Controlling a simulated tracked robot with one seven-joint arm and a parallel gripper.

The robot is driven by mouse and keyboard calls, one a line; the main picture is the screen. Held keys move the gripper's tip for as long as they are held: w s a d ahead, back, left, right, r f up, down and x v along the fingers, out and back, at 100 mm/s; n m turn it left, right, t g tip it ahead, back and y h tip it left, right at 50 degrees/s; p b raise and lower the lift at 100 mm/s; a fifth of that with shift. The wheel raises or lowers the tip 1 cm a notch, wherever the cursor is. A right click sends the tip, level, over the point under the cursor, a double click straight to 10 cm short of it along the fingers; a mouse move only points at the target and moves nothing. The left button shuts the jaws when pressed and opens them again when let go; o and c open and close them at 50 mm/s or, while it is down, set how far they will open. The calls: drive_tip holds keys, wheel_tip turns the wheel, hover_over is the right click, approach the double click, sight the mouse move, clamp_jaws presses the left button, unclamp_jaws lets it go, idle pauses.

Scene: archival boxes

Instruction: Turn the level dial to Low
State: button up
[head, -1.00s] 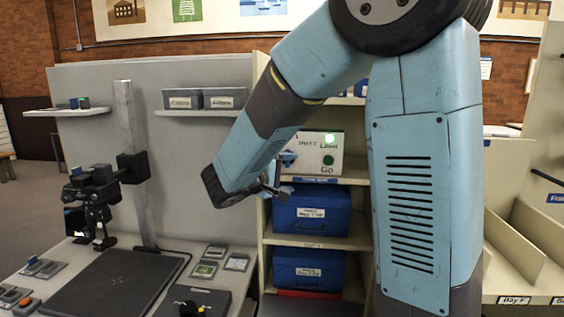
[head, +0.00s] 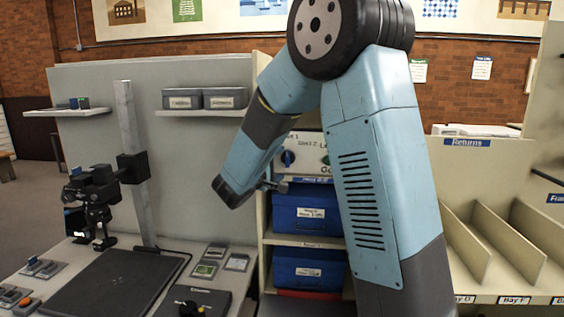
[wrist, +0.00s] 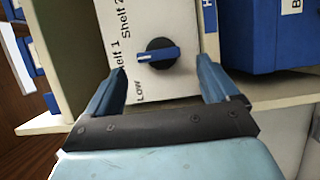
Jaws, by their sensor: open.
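The level dial (wrist: 158,54) is a dark round knob with a blue bar handle on a white panel (wrist: 185,84). The panel looks turned on its side in the wrist view. The bar lies nearly crosswise there, with a pale mark at its left end. Labels Shelf 1, Shelf 2 and Low are printed left of the dial, Low at lower left. My gripper (wrist: 162,66) is open, its blue fingers apart on either side of the dial; I see no contact. In the head view the dial (head: 288,158) sits on the panel's left, just above my gripper (head: 275,186).
The panel stands on a shelf above two blue boxes (head: 305,213) (head: 308,268). A green Go button is partly hidden by my arm. A desk with a dark mat (head: 115,282) and a camera stand (head: 132,165) is at left. Empty divided bays (head: 497,255) are at right.

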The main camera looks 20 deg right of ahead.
sight(285, 160)
drive_tip(key=shift+x, duration=2.4)
drive_tip(key=shift+c, duration=0.2)
